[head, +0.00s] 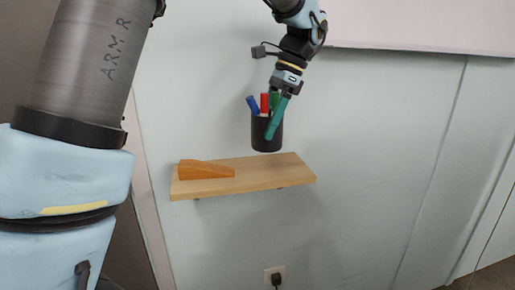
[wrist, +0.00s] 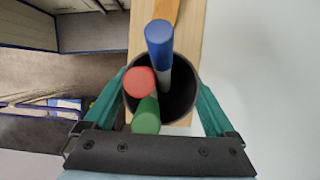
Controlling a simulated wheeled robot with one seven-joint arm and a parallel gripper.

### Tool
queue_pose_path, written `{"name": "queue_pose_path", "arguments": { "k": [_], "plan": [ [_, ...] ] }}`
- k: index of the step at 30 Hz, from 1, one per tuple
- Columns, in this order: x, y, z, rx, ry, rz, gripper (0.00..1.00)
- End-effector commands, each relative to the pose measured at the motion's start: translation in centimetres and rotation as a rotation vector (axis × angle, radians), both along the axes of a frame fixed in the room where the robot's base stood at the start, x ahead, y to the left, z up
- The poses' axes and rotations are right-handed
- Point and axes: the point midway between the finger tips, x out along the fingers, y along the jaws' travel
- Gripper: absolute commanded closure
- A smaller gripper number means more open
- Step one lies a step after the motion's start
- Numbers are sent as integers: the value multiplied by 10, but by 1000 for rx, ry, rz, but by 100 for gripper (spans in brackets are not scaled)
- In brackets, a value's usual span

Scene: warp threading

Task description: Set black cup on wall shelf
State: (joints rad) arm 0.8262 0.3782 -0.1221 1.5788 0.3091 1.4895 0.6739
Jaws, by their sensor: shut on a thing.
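The black cup (head: 262,132) holds a blue, a red and a green marker and is upright in the head view. My gripper (head: 274,116) is shut on it, with green fingers on either side of the cup. In the wrist view the cup (wrist: 180,106) sits between the two fingers (wrist: 160,100), seen from above with the markers leaning inside. The wooden wall shelf (head: 262,176) is below the cup in the head view. The cup appears above the board, apart from it. The shelf (wrist: 190,40) also shows behind the cup in the wrist view.
An orange wedge-shaped object (head: 206,170) lies on the left part of the shelf. The shelf's middle and right are clear. A wall socket with a plug (head: 275,277) is below. A whiteboard-like panel (head: 430,28) is at the upper right.

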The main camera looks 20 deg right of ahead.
Motion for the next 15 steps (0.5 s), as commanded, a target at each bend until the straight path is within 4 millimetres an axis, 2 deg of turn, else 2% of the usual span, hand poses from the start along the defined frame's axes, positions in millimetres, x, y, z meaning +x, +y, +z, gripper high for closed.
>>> {"name": "queue_pose_path", "arguments": {
  "k": [15],
  "plan": [
    [0, 1, -57, 1, -1, 1, 73]
  ]
}}
